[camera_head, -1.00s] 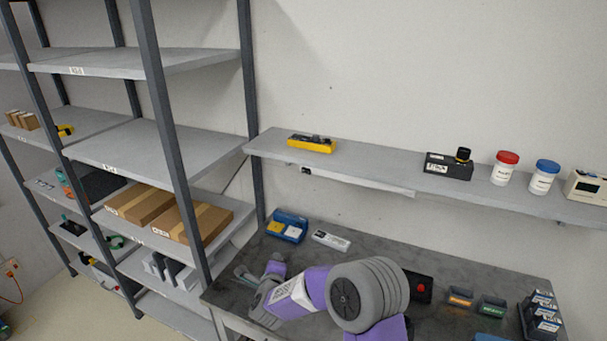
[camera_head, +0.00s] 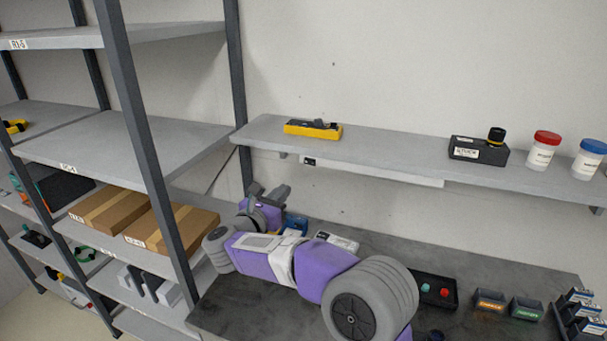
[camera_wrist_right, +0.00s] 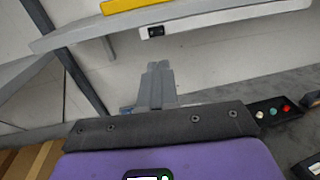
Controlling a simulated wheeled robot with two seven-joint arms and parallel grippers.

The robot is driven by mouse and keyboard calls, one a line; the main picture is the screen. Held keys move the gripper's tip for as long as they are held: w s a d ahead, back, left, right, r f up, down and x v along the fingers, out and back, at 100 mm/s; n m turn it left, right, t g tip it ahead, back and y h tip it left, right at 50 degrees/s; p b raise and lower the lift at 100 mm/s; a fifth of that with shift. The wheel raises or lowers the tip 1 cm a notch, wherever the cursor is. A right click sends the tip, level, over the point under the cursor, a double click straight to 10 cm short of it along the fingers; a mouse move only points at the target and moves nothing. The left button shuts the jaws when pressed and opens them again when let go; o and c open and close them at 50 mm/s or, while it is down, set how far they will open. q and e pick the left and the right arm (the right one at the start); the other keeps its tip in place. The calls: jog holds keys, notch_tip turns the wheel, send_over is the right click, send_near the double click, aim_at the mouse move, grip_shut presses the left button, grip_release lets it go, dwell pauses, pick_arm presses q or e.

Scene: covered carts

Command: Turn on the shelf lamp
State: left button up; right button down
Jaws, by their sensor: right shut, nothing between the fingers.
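A small black switch (camera_head: 310,161) sits on the front underside of the wall shelf (camera_head: 400,150), near its left end. It also shows in the wrist view (camera_wrist_right: 153,31), above my gripper. A pale strip (camera_head: 385,175), possibly the lamp, runs along the shelf's front edge to the right of the switch; I cannot tell whether it is lit. My right gripper (camera_head: 270,192) is shut and empty, raised above the back of the workbench, below and left of the switch and apart from it. Its closed fingers (camera_wrist_right: 159,68) point up toward the shelf. My left gripper is out of view.
A yellow tool (camera_head: 313,130), a black box (camera_head: 478,151) and lidded jars (camera_head: 543,150) stand on the wall shelf. A button box (camera_head: 434,292) and small bins lie on the workbench (camera_head: 240,300). A rack with cardboard boxes (camera_head: 172,229) stands close on the left.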

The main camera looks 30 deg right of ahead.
jog(key=s, duration=0.1)
jog(key=p, duration=0.3)
send_near(313, 163)
jog(key=x, duration=0.7)
